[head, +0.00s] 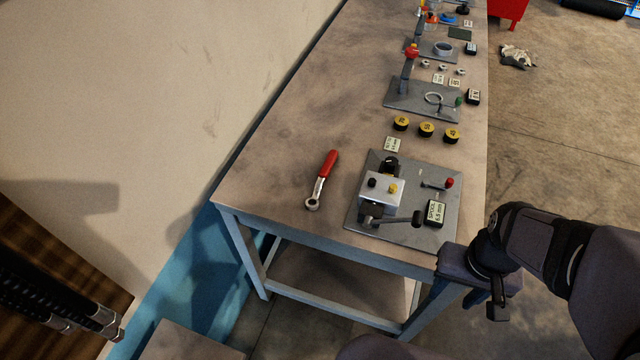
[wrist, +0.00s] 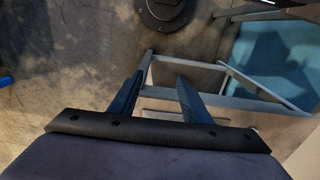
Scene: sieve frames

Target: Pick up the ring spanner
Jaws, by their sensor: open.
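The ring spanner (head: 319,186) lies on the workbench in the head view, near its front left corner. It has a red handle pointing to the back and a metal ring end toward the front edge. In the wrist view my gripper (wrist: 158,85) has its two fingers apart with nothing between them. It points down past the bench at the floor. In the head view my arm is at the lower right, beyond the bench's front right corner and well away from the spanner. The fingertips cannot be made out clearly there. The spanner is not in the wrist view.
A fixture plate (head: 440,190) with a metal block and lever stands right of the spanner. Three yellow-topped discs (head: 426,129) and more fixture plates (head: 405,98) lie farther back. A wall (head: 150,90) runs along the left. Bare bench top (head: 280,130) surrounds the spanner's left and back.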

